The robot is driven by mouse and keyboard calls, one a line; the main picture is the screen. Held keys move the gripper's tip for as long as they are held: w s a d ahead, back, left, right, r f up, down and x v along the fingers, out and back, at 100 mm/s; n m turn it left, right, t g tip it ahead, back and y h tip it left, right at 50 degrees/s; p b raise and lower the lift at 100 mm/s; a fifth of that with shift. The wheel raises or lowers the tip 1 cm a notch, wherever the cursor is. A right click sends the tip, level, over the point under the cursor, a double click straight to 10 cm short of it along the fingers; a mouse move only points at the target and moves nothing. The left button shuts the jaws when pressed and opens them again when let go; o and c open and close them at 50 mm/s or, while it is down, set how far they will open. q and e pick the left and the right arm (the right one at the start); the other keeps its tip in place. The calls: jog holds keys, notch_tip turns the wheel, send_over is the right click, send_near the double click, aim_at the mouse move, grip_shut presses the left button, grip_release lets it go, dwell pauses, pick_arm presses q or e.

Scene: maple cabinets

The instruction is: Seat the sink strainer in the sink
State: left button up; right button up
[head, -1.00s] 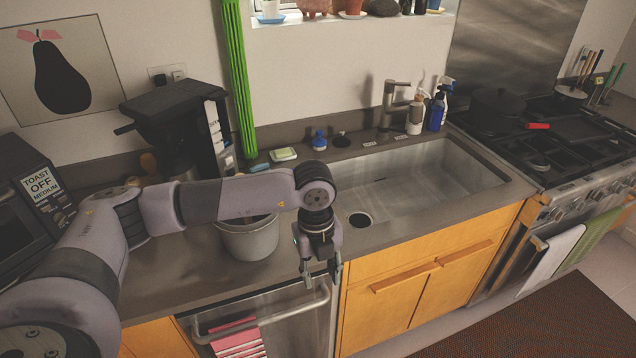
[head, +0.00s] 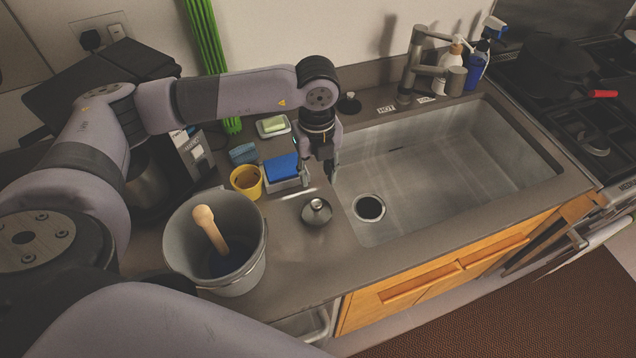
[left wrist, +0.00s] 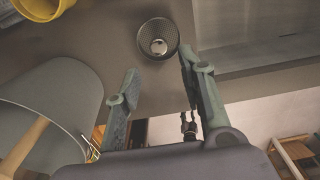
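The sink strainer (head: 316,211), a small dark round basket with a metal knob, stands upright on the grey counter left of the sink (head: 450,215). It shows in the left wrist view as a mesh basket (left wrist: 158,38) just beyond my fingertips. The dark drain hole (head: 369,208) is open at the sink's near left corner. My left gripper (head: 318,180) is open and empty, above the counter behind the strainer in the head view; its fingers (left wrist: 160,64) are spread apart in the wrist view. A small dark two-pronged shape, possibly my right gripper (left wrist: 189,127), shows far below; its state is unclear.
A grey bucket (head: 172,245) with a wooden-handled tool stands left of the strainer. A yellow cup (head: 246,184), a blue sponge (head: 281,167) in a holder and a soap dish (head: 272,127) stand behind it. The faucet (head: 412,65) is at the back; the basin is empty.

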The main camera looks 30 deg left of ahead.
aim_at(316, 203)
pick_arm(q)
jog(key=f+b, duration=0.1)
jog(key=s+f, duration=0.1)
jog(key=shift+d+f+b, duration=0.1)
jog(key=shift+f+b, duration=0.2)
jog(key=shift+b, duration=0.05)
jog(key=f+b, duration=0.1)
jog(key=f, duration=0.1)
jog(key=f+b, duration=0.1)
jog(key=f, duration=0.1)
jog(key=f+b, duration=0.2)
jog(key=shift+w+f, duration=0.2)
jog(key=shift+w, duration=0.05)
jog(key=shift+f, duration=0.25)
jog(key=shift+f+b, duration=0.2)
jog(key=shift+b, duration=0.15)
jog(key=shift+c, duration=0.2)
pick_arm(e)
jog(key=s+f, duration=0.3)
jog(key=f, duration=0.3)
jog(key=shift+s+f, duration=0.2)
jog(key=shift+f, duration=0.05)
pick_arm(q)
jog(key=c, duration=0.4)
pick_arm(e)
jog(key=shift+w+d, duration=0.25)
jog(key=shift+d, duration=0.15)
pick_arm(q)
grip_shut()
jog(key=shift+r, duration=0.1)
